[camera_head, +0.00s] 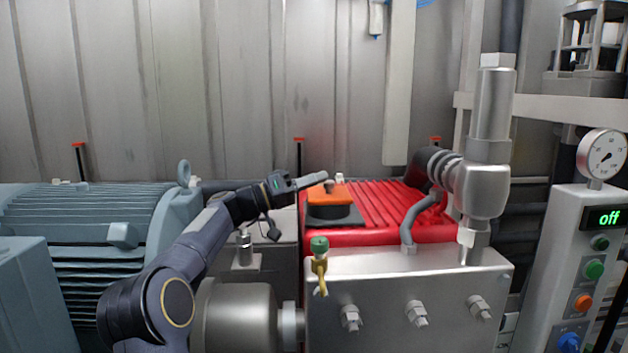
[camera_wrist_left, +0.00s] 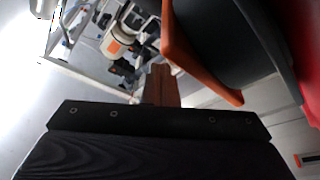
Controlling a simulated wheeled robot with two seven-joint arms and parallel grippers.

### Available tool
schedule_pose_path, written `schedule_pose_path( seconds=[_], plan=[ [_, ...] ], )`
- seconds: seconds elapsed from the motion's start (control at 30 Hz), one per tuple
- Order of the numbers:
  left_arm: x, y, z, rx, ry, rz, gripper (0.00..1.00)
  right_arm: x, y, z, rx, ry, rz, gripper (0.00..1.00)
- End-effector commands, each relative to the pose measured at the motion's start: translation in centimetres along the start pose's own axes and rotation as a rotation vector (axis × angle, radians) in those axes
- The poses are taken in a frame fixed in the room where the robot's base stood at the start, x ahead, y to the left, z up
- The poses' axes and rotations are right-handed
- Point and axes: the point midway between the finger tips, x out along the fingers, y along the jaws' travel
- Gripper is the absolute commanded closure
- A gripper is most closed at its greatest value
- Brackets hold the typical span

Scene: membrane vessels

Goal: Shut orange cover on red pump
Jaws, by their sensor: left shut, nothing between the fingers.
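The red pump (camera_head: 385,203) sits behind a steel block, with a ribbed red top. In the left wrist view an orange edge (camera_wrist_left: 186,50) borders a dark grey part (camera_wrist_left: 225,35); I cannot tell how far open the cover is. My left gripper (camera_head: 312,180) is shut and empty, just above and left of the cover. Contact is not clear. My right gripper is not in view.
A steel block (camera_head: 400,290) with several bolts and a green-topped valve (camera_head: 319,245) stands in front of the pump. A vertical steel fitting (camera_head: 480,185) rises at right. A grey-blue motor (camera_head: 85,235) is at left. A control box (camera_head: 565,260) reads "off".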

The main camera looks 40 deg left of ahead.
Motion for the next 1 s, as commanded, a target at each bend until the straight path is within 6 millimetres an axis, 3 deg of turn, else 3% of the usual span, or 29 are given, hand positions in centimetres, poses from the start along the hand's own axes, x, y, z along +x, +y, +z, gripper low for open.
schedule_pose_path(
  seconds=[0.17,0.37,0.7,1.0],
  plan=[
    [0.0,-0.2,0.2,-0.006,-0.01,-0.003,1.0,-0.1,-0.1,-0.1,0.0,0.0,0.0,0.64],
    [0.8,1.7,-2.1,-0.001,-0.005,0.0,1.0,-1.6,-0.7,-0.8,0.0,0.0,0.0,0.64],
    [1.3,9.7,-4.3,0.003,-0.001,0.0,1.0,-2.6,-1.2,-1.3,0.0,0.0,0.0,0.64],
    [0.5,16.2,-2.9,0.003,-0.001,0.0,1.0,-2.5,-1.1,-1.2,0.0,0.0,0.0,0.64]
  ],
)
